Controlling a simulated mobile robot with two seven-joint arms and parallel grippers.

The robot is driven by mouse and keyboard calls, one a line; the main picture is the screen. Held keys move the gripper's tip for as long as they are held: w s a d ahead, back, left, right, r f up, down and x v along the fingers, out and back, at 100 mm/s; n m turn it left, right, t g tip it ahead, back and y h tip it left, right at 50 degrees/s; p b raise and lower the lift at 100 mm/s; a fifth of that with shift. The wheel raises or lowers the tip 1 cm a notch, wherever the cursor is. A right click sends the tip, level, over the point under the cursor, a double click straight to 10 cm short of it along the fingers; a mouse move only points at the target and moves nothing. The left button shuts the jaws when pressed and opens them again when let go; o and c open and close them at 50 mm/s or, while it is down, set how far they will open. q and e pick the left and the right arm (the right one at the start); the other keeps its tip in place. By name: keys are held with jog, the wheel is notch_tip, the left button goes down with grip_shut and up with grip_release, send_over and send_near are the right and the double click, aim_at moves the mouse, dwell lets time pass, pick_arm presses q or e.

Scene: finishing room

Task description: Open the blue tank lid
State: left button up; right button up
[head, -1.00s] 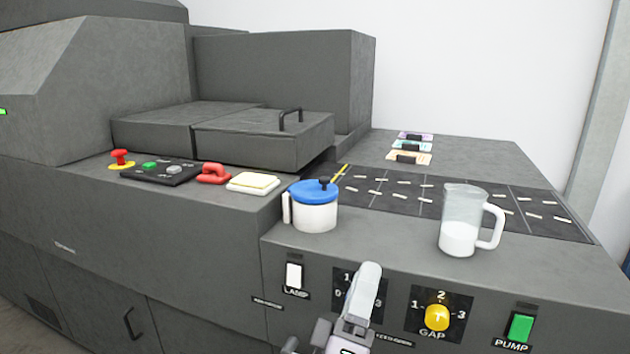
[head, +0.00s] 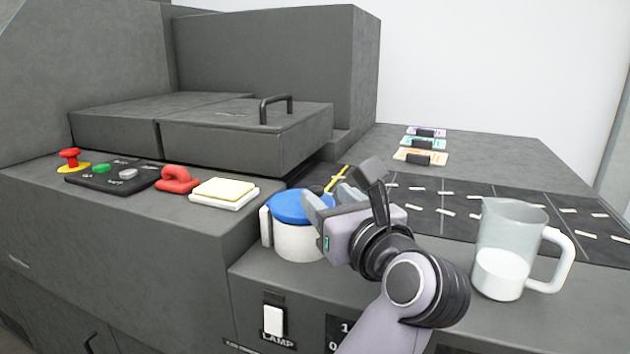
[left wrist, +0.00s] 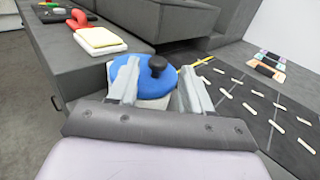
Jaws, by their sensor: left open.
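The white tank with a round blue lid stands upright on the grey machine top. The blue lid (head: 296,206) sits flat on the tank (head: 297,242). My left gripper (head: 322,203) is open at the lid's right side and hides part of it, including the knob in the head view. In the left wrist view the blue lid (left wrist: 146,76) and its dark knob (left wrist: 157,65) show beyond and between the two open fingers (left wrist: 155,88). I cannot tell whether a finger touches the lid. My right gripper is not in view.
A clear jug (head: 508,250) with white contents stands to the right. A cream-topped pad (head: 224,192), a red handle (head: 177,180) and a control panel (head: 118,176) lie to the left. A raised grey cover (head: 245,130) is behind. A dark marked mat (head: 450,205) lies behind right.

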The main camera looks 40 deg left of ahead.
aim_at(319, 192)
pick_arm(q)
jog(key=x, duration=0.6)
jog(key=shift+w+a+p, duration=0.1)
jog(key=shift+a+p, duration=0.25)
jog(key=shift+p, duration=0.05)
grip_shut()
